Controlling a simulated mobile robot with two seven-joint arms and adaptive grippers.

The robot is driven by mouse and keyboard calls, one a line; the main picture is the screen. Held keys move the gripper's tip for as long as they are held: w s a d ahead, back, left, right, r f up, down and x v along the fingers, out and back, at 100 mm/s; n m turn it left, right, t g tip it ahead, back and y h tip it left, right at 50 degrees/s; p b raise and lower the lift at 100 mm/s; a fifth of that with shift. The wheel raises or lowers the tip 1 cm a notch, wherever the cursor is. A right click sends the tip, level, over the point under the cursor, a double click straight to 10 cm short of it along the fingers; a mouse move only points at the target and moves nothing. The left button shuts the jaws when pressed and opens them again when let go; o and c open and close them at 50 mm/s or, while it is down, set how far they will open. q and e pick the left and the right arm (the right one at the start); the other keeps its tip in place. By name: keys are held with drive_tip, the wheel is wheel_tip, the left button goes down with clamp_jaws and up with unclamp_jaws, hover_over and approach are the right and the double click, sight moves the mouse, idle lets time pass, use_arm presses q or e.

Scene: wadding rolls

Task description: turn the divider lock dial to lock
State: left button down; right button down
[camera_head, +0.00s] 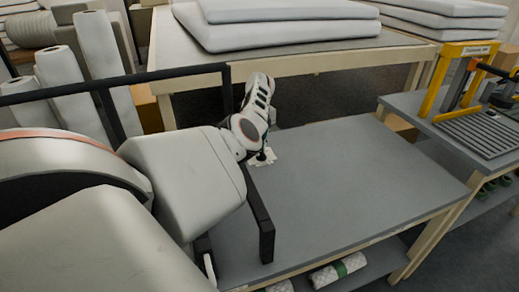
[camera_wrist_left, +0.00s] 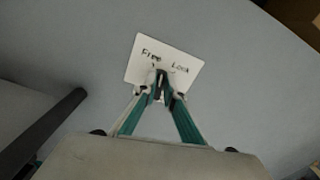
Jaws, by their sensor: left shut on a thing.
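A small white plate (camera_wrist_left: 185,66) with the hand-written words "Free" on its left and "Lock" on its right lies on the grey table top (camera_head: 340,170). My left gripper (camera_wrist_left: 160,92) is over the plate, its fingers shut on the dial at the plate's middle. The dial is mostly hidden between the fingertips, so I cannot tell which word it points to. In the head view, my left gripper (camera_head: 262,156) reaches down at the table's left side, and the plate (camera_head: 268,158) shows partly behind it. My right gripper is in neither view.
A black bar frame (camera_head: 262,215) stands along the table's left edge, close to my left arm. White rolls (camera_head: 97,45) stand at the left. Stacked white pads (camera_head: 290,33) lie on the table behind. A yellow frame (camera_head: 436,88) stands at right. The grey table's middle is clear.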

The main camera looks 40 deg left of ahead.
use_arm(q)
drive_tip(key=m, duration=0.5)
drive_tip(key=shift+w+d+m, duration=0.2)
drive_tip(key=shift+w+m, duration=0.05)
drive_tip(key=shift+m, duration=0.05)
drive_tip(key=m+p, duration=0.1)
drive_tip(key=m, duration=0.1)
drive_tip(key=shift+w+m, duration=0.1)
drive_tip(key=shift+m, duration=0.3)
drive_tip(key=shift+d+m, duration=0.15)
drive_tip(key=shift+m, duration=0.65)
drive_tip(key=c, duration=2.1)
unclamp_jaws()
drive_tip(key=shift+c, duration=0.2)
wheel_tip(320, 180, up, 12)
